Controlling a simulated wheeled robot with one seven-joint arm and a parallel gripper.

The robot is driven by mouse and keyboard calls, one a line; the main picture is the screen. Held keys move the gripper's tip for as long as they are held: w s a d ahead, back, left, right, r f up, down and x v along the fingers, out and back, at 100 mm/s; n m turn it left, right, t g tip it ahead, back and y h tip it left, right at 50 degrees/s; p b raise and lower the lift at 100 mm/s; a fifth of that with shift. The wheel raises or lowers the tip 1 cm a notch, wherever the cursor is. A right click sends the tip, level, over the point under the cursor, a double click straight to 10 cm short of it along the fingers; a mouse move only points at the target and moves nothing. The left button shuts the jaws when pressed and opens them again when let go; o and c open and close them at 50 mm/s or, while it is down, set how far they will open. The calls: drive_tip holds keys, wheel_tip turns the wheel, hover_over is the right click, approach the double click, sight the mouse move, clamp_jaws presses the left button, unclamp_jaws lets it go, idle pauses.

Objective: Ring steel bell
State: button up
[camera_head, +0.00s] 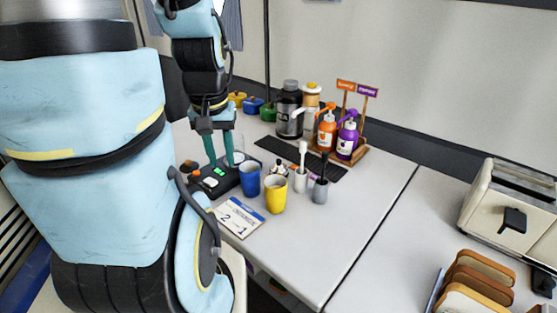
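I cannot pick out a steel bell with certainty; it may be hidden behind my gripper or my arm. My gripper (221,161) points down over the black tray (225,184) at the left of the white table. Its two teal fingers are apart, with a gap between them and nothing clearly held. The tips are close to the tray's back part; I cannot tell whether they touch anything. Small white, red and green pieces show on the tray, left of and in front of the fingers.
Orange (327,131) and purple (347,139) pump bottles stand behind. A toaster (510,207) is at right.

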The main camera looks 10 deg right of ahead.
clamp_jaws()
idle(0.9)
